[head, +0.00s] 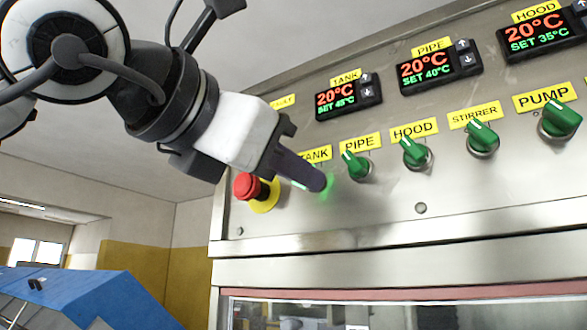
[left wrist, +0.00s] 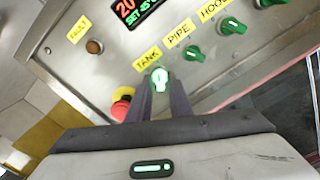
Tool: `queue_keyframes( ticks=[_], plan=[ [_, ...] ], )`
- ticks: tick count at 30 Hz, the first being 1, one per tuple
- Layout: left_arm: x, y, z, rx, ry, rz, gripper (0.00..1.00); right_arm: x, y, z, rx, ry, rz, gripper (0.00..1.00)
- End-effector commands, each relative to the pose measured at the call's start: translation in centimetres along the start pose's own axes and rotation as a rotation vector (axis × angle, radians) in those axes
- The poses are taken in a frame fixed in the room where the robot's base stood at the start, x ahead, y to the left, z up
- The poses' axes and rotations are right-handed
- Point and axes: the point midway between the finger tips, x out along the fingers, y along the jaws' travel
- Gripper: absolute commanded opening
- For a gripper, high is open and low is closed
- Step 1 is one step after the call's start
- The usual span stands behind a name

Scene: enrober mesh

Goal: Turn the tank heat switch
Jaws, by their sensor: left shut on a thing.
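The tank heat switch (left wrist: 160,78) is a green knob below the yellow TANK label (head: 317,154) on the steel panel (head: 300,222). My left gripper (head: 317,182) reaches the panel from the left, and its fingers are shut on the tank switch. In the left wrist view the knob shows between the two fingertips (left wrist: 160,88), with a bright pale pointer. In the head view the fingers hide most of the knob, and only a green glow shows beside them. The tank display (head: 348,97) reads 20°C, SET 45°C. My right gripper is not in view.
A red emergency stop button (head: 246,186) on a yellow ring sits close to the left of my gripper. The green pipe switch (head: 355,165) is close on the right, with hood (head: 416,153), stirrer (head: 482,137) and pump (head: 560,120) switches beyond. A blue machine (head: 90,295) stands lower left.

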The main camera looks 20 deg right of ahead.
Motion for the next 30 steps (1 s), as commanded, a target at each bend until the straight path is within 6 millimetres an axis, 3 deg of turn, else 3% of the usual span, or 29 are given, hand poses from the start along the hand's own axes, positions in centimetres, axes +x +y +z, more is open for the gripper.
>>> queue_keyframes(
  ticks=[14, 15, 16, 26, 30],
  plan=[
    [0.0, 0.0, 0.0, 0.017, -0.001, 0.000, 0.00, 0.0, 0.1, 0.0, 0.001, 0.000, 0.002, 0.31],
    [0.0, 0.0, 0.0, 0.016, -0.001, 0.000, 0.22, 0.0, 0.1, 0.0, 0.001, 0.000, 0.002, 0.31],
    [0.0, 0.0, 0.0, 0.016, -0.001, 0.000, 0.27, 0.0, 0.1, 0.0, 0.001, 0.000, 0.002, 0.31],
    [-0.2, 0.0, 0.0, 0.015, -0.001, 0.000, 0.28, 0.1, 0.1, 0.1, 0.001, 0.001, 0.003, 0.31],
    [-1.6, 0.0, -0.1, 0.015, -0.002, 0.002, 0.28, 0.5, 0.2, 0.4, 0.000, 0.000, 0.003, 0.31]
  ],
)
